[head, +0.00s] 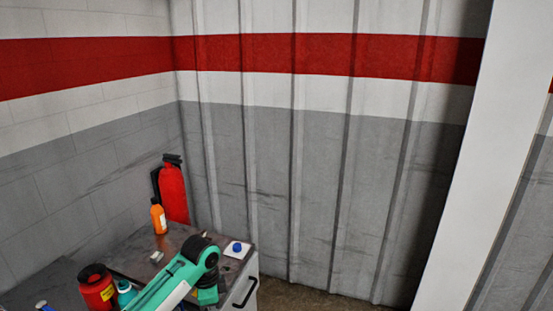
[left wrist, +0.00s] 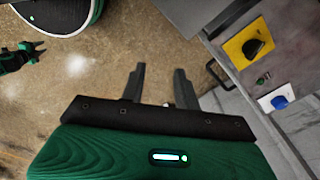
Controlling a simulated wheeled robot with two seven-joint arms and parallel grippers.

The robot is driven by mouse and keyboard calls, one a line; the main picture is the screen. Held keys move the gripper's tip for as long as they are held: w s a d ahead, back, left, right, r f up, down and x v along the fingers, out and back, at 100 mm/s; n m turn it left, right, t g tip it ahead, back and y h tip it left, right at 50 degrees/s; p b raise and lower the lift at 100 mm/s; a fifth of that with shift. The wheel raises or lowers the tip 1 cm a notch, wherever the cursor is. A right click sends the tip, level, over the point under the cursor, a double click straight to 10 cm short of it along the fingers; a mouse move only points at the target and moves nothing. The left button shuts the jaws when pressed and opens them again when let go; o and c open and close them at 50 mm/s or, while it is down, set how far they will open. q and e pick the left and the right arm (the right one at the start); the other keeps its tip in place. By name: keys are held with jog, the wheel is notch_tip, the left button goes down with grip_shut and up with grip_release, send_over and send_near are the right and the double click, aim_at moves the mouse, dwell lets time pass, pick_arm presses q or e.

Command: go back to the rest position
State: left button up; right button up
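My left arm shows in the head view as a green link with a black joint over the worktop; its gripper is out of that view. In the left wrist view the left gripper (left wrist: 158,86) has its two dark fingers apart, with nothing between them, above the brown floor. What looks like my right gripper (left wrist: 35,48) shows small at the left edge of the left wrist view, its prongs apart and empty over the floor. It is not in the head view.
A worktop (head: 205,237) with a drawer handle stands at lower left. It holds an orange bottle (head: 158,217), a red container (head: 96,288) and a white plate with a blue knob (head: 237,247). A fire extinguisher (head: 173,192) stands by the wall.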

pick_arm(q)
jog(key=s+d+f+n+t+h, duration=0.1)
jog(key=s+d+f+n, duration=0.2)
jog(key=s, duration=0.7)
jog(key=s+f+n+t+h, duration=0.1)
jog(key=s+f+n, duration=0.3)
jog(key=s, duration=0.5)
jog(key=s+a+r+n+t+y, duration=0.1)
jog(key=s+a+n, duration=0.25)
jog(key=s, duration=0.55)
jog(key=s+a+n+y, duration=0.1)
jog(key=s+a+n, duration=0.3)
jog(key=s, duration=0.5)
notch_tip(320, 180, down, 30)
jog(key=a+m, duration=0.1)
jog(key=m, duration=0.1)
jog(key=s+a+f+g, duration=0.1)
jog(key=s+f, duration=0.8)
jog(key=f, duration=0.2)
jog(key=s+a+f+g+b, duration=0.1)
jog(key=s+a+f, duration=0.1)
jog(key=s+f, duration=0.8)
jog(key=shift+a+f+y, duration=0.3)
jog(key=shift+f, duration=0.1)
